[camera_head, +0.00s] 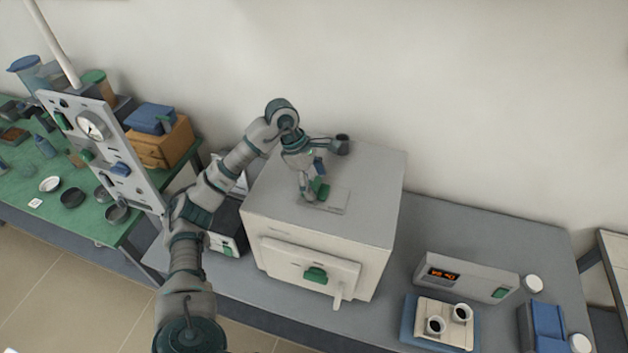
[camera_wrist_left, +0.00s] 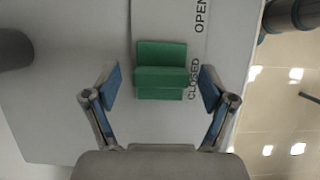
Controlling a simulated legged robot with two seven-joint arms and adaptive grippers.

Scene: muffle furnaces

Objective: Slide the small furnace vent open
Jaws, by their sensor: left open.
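The small furnace (camera_head: 330,215) is a pale grey box on the bench. On its top is a vent plate (camera_head: 335,203) with a green slider knob (camera_head: 322,190). In the left wrist view the green knob (camera_wrist_left: 162,72) sits beside the word CLOSED, with OPEN printed farther up the plate. My left gripper (camera_head: 309,196) points down at the knob from above. Its blue-padded fingers (camera_wrist_left: 161,90) are open, one on each side of the knob, with gaps between pads and knob. My right gripper is not in view.
A dark flue pipe (camera_head: 342,144) stands at the furnace top's back. A gauge panel (camera_head: 105,150) stands at left.

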